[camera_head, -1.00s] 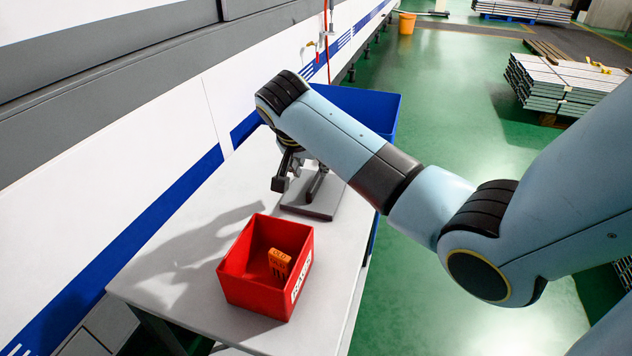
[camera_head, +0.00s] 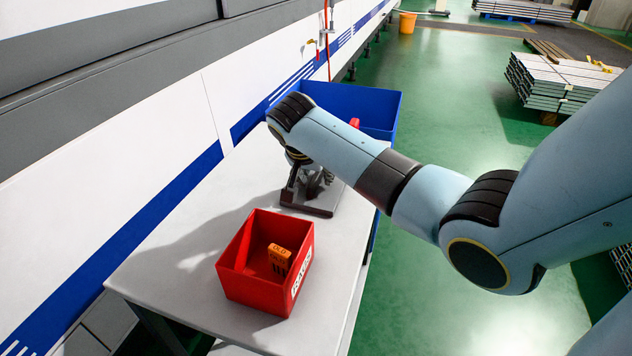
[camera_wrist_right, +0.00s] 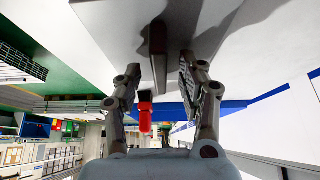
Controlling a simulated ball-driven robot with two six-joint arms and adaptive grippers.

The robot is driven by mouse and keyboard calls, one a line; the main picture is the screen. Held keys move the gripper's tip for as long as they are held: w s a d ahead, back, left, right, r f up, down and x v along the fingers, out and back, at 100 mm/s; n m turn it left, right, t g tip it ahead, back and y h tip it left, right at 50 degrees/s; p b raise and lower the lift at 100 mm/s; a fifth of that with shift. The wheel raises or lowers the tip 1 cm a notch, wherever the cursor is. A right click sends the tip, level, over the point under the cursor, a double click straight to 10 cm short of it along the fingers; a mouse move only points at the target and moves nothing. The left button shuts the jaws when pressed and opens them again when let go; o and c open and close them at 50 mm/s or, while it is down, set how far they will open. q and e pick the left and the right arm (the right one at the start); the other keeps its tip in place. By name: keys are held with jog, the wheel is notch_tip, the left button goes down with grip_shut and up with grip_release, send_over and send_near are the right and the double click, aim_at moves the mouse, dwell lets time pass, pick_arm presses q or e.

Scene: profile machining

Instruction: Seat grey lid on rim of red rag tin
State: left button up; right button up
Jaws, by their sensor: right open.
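My left gripper is out of view.
A blue bin (camera_head: 384,104) stands behind my right arm, with something red (camera_head: 354,122) showing at it. A white and grey machine wall (camera_head: 110,130) runs along the table's left side. The table (camera_head: 165,240) is clear left of the tin.

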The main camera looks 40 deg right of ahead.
jog(key=shift+f, duration=0.15)
grip_shut()
dwell(0.4)
